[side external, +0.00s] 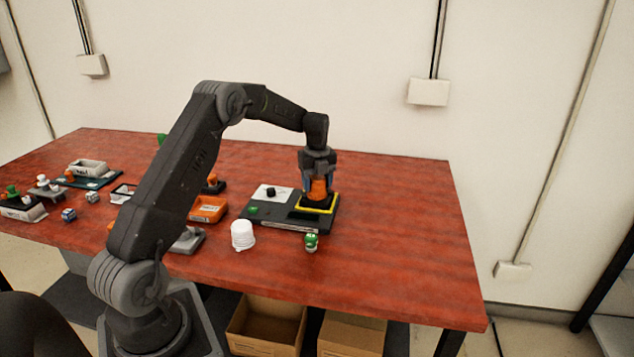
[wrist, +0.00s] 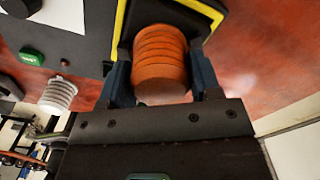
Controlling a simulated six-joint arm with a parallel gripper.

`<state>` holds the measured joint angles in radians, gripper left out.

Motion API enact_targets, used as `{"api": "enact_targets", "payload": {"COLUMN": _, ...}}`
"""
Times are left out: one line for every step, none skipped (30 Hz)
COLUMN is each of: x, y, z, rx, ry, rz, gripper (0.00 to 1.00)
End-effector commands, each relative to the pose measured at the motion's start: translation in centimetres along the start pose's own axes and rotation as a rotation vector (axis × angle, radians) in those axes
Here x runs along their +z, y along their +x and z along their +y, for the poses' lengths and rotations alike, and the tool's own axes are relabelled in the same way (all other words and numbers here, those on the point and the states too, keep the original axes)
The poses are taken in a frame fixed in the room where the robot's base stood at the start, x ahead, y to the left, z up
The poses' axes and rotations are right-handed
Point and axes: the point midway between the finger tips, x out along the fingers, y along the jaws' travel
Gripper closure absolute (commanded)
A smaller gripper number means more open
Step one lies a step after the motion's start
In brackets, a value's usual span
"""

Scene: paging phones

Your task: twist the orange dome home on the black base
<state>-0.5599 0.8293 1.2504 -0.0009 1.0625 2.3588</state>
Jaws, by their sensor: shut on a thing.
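The orange dome (side external: 319,187) is ribbed and stands upright at the black base (side external: 316,204), which lies within a yellow outline on a dark board. My gripper (side external: 318,183) points down over the dome, with a finger on either side. In the wrist view the dome (wrist: 160,62) sits between the two fingers of my gripper (wrist: 160,88), which is shut on it. The dome's lower end meets the black base (wrist: 125,35) there. The seam between them is too small and partly hidden, so I cannot tell how it is seated.
A white ribbed cup-like piece (side external: 242,235) stands in front of the board (side external: 262,221). An orange tray (side external: 208,209) and several small pieces lie to the left. The right of the red table (side external: 410,230) is clear.

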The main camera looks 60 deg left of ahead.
Motion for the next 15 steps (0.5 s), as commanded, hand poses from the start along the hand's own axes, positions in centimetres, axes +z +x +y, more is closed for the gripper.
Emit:
{"api": "enact_targets", "payload": {"x": 0.03, "y": 0.01, "z": 0.00, "rx": 0.000, "ry": 0.021, "rz": -0.001, "gripper": 0.60}}
{"api": "enact_targets", "payload": {"x": 0.03, "y": 0.01, "z": 0.00, "rx": 0.000, "ry": 0.027, "rz": -0.001, "gripper": 0.63}}
{"api": "enact_targets", "payload": {"x": 0.03, "y": 0.01, "z": 0.00, "rx": 0.000, "ry": 0.030, "rz": -0.001, "gripper": 0.63}}
{"api": "enact_targets", "payload": {"x": 0.03, "y": 0.01, "z": 0.00, "rx": 0.000, "ry": 0.030, "rz": -0.002, "gripper": 0.63}}
{"api": "enact_targets", "payload": {"x": 0.03, "y": 0.01, "z": 0.00, "rx": 0.000, "ry": 0.030, "rz": -0.002, "gripper": 0.63}}
{"api": "enact_targets", "payload": {"x": 0.03, "y": 0.02, "z": 0.00, "rx": 0.000, "ry": 0.029, "rz": -0.002, "gripper": 0.63}}
{"api": "enact_targets", "payload": {"x": 0.03, "y": 0.02, "z": 0.00, "rx": 0.000, "ry": 0.029, "rz": -0.002, "gripper": 0.41}}
{"api": "enact_targets", "payload": {"x": 0.03, "y": 0.02, "z": 0.00, "rx": 0.000, "ry": 0.029, "rz": -0.002, "gripper": 0.38}}
{"api": "enact_targets", "payload": {"x": 0.03, "y": 0.02, "z": 0.00, "rx": 0.000, "ry": 0.029, "rz": -0.002, "gripper": 0.35}}
{"api": "enact_targets", "payload": {"x": 0.03, "y": 0.02, "z": 0.00, "rx": 0.000, "ry": 0.028, "rz": -0.002, "gripper": 0.32}}
{"api": "enact_targets", "payload": {"x": 0.02, "y": 0.01, "z": 0.00, "rx": 0.000, "ry": 0.028, "rz": -0.001, "gripper": 0.29}}
{"api": "enact_targets", "payload": {"x": 0.02, "y": 0.01, "z": 0.00, "rx": 0.000, "ry": 0.028, "rz": -0.001, "gripper": 0.25}}
{"api": "enact_targets", "payload": {"x": 0.02, "y": 0.01, "z": 0.00, "rx": 0.000, "ry": 0.027, "rz": -0.001, "gripper": 0.22}}
{"api": "enact_targets", "payload": {"x": 0.02, "y": 0.01, "z": 0.00, "rx": 0.000, "ry": 0.027, "rz": -0.001, "gripper": 0.19}}
{"api": "enact_targets", "payload": {"x": 0.02, "y": 0.01, "z": 0.00, "rx": 0.000, "ry": 0.027, "rz": -0.001, "gripper": 0.15}}
